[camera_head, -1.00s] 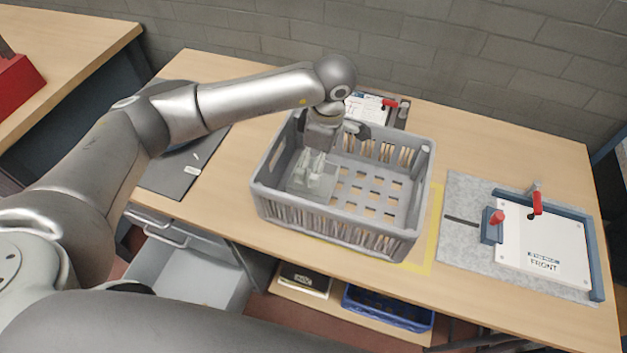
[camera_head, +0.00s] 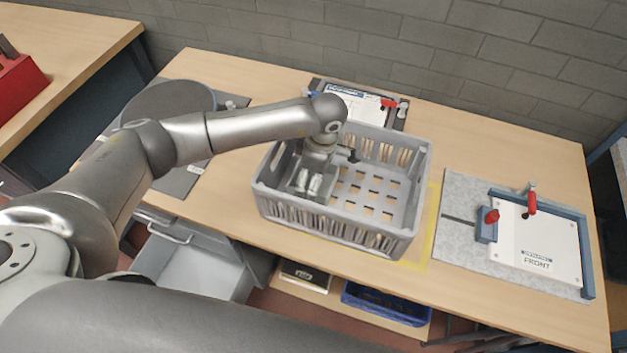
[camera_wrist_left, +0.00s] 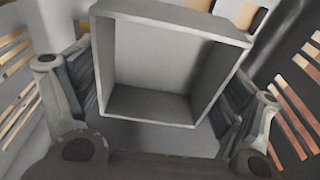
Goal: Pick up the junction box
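The junction box (camera_wrist_left: 150,65) is a light grey, open-faced box. It lies inside the left part of the grey crate and fills the middle of the left wrist view, its hollow facing the camera. My left gripper (camera_head: 310,183) reaches down into the crate at the box. In the left wrist view its fingers (camera_wrist_left: 158,92) are spread wide, one on each side of the box. Contact between the pads and the box walls cannot be made out. In the head view the wrist and fingers partly cover the box. My right gripper is not in view.
The slatted grey crate (camera_head: 335,232) stands on the wooden table (camera_head: 470,140), its walls close around my gripper. Its right side is empty. A fixture with a white plate (camera_head: 540,245) and red clamps is to the right. Another clamped panel (camera_head: 352,107) lies behind the crate.

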